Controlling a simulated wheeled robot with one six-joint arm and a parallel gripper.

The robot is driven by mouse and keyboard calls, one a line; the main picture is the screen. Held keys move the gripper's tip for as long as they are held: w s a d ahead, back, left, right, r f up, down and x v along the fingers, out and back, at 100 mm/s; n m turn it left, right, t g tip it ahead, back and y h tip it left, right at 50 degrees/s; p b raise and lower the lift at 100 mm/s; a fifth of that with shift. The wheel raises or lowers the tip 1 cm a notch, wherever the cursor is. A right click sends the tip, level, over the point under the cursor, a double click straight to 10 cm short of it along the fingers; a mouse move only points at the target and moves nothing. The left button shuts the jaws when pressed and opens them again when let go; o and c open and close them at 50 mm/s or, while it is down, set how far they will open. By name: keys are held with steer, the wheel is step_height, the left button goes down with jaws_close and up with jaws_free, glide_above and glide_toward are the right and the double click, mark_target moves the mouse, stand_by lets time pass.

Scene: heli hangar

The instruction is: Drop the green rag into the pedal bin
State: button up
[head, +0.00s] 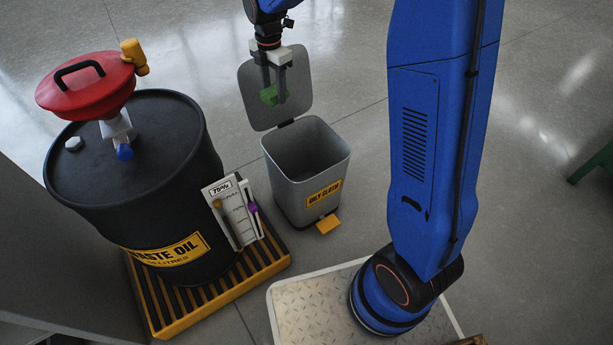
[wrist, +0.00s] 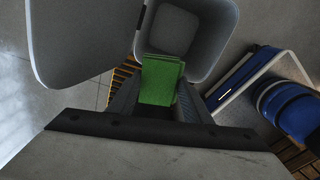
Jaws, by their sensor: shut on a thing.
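My gripper (head: 272,98) is shut on the green rag (head: 268,95) and holds it in the air, in front of the raised lid (head: 250,92) in the head view. In the wrist view the rag (wrist: 161,80) sticks out between the fingers and overlaps the near part of the bin's opening. The grey pedal bin (head: 284,186) stands open on the floor, with an "OILY CLOTH" label and a yellow pedal (head: 328,224). Its inside looks empty where visible. In the wrist view the bin (wrist: 226,30) lies beyond the rag, with the lid (wrist: 75,35) to the left.
A black waste oil drum (head: 170,180) with a red funnel (head: 85,88) stands left of the bin on a yellow-framed grating (head: 205,298). A gauge card (head: 232,212) hangs on its side. Polished floor behind the bin is clear.

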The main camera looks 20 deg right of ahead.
steer(key=s+d+f+m, duration=0.1)
steer(key=d+f, duration=0.4)
steer(key=f, duration=0.6)
steer(key=s+d+f+m, duration=0.1)
steer(key=d+f, duration=0.4)
steer(key=f, duration=0.6)
steer(key=shift+s+d, duration=0.25)
steer(key=shift+s, duration=0.55)
steer(key=o, duration=1.1)
steer(key=shift+c, duration=0.2)
steer(key=shift+r, duration=0.1)
step_height(320, 180, up, 17)
steer(key=shift+r, duration=0.15)
